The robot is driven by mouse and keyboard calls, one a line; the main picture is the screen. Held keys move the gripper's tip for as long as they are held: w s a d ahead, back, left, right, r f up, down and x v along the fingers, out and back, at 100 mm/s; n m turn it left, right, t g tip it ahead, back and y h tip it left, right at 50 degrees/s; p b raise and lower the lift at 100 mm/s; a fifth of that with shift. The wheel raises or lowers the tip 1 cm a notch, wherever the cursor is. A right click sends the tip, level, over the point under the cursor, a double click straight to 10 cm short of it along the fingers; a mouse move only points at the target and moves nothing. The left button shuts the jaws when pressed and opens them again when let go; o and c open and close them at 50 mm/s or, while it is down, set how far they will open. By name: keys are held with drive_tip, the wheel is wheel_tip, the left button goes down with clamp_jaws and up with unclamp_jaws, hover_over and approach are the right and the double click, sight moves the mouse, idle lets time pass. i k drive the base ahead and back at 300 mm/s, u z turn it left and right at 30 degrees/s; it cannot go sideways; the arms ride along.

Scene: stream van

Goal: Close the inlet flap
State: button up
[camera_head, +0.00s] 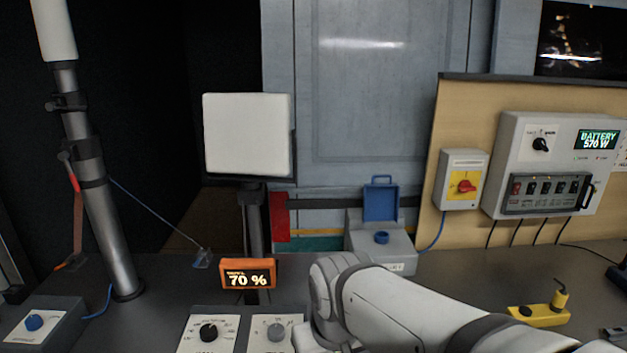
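The inlet is a grey box (400,256) on the counter, right of the middle and near the back wall. Its blue flap (380,201) stands upright at the back of the box, so it is open. A round blue socket (381,237) shows uncovered on the box top in front of the flap. My white arm crosses the lower middle of the picture in front of the box and hides a little of its lower front. My gripper is not visible; the arm's far links bend down toward the bottom edge.
An orange display (248,274) reading 70 % and two dial panels (210,332) stand left of my arm. A white panel on a post (247,135) rises behind them. A red-and-yellow switch box (462,180) hangs right of the flap. A yellow device (540,314) lies at right.

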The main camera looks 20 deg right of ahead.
sight(381, 201)
drive_tip(key=k, duration=1.25)
drive_tip(key=z, duration=0.7)
drive_tip(key=i, duration=1.6)
drive_tip(key=u, duration=0.15)
